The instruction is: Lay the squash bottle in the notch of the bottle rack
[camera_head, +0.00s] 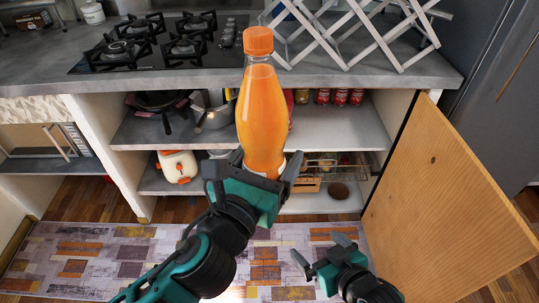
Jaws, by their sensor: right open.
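The squash bottle (262,115) is full of orange drink and has an orange cap. It is upright in front of the counter, in the middle of the head view. My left gripper (265,172) is shut on the lower part of the bottle, one finger on each side, hiding part of its base. The bottle rack (352,28), a pale lattice of crossed slats, stands on the counter at the upper right, partly cut off by the top edge. My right gripper (322,256) is open and empty, low in front of the cabinet.
A black gas hob (160,42) is on the counter (55,60) to the left. The cabinet below is open, with pans, jars and a toaster (178,166) on its shelves. Its wooden door (445,195) stands open at the right. A rug (110,260) covers the floor.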

